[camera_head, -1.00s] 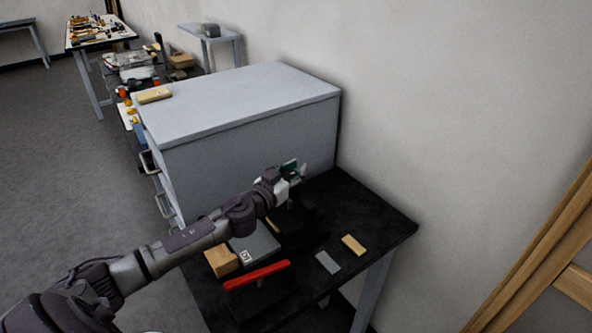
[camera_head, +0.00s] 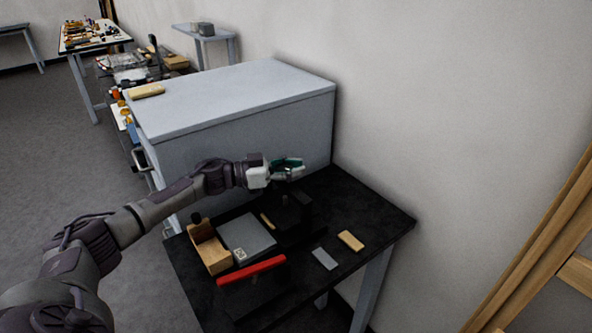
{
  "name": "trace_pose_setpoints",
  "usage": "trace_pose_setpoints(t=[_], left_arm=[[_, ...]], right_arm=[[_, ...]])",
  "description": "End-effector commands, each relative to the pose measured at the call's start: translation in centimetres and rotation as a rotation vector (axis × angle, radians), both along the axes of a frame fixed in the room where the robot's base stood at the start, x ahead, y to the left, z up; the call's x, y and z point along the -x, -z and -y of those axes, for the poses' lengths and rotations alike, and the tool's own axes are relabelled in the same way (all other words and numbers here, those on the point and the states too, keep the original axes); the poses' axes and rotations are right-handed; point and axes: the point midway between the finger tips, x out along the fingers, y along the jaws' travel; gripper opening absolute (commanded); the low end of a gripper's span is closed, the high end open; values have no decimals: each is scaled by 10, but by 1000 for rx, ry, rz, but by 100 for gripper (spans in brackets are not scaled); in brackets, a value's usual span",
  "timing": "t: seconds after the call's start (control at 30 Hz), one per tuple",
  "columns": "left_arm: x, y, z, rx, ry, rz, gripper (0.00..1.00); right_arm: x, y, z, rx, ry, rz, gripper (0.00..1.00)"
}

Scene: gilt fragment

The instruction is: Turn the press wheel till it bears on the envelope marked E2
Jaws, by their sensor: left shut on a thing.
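The black press (camera_head: 294,212) stands at the back of the black table, against the grey cabinet. My left gripper (camera_head: 290,170) is at the top of the press, shut on what seems to be the press wheel, which the fingers and the dark background mostly hide. Dark green shows at the fingers. A flat grey piece (camera_head: 247,235) with a small pale marked label (camera_head: 240,254) lies left of the press; I cannot read the mark or tell whether it is the envelope E2. A thin yellowish strip (camera_head: 267,220) shows by the press foot. My right gripper is out of view.
On the black table (camera_head: 385,220) are a wooden box (camera_head: 212,254), a red bar (camera_head: 252,270), a small grey block (camera_head: 324,259) and a tan block (camera_head: 350,240). The grey cabinet (camera_head: 235,95) rises behind. The table's right side is clear.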

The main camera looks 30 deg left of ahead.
Motion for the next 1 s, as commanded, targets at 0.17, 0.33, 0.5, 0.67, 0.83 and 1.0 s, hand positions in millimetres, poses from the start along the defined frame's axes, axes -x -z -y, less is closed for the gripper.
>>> trace_pose_setpoints(t=[0.17, 0.33, 0.5, 0.67, 0.83, 1.0], left_arm=[[2, 7, -1, -6, 89, -8, 4], [4, 6, 0, -7, 143, -8, 4], [5, 6, 0, -8, 166, -10, 4], [5, 5, 0, -8, 170, -10, 4], [5, 5, 0, -9, 169, -10, 4], [5, 5, 0, -7, 169, -8, 56]], right_arm=[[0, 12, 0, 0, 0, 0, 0], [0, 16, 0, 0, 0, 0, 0], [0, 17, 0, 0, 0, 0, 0], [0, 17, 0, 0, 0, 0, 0], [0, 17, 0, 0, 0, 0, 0], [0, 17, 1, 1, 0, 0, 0]])
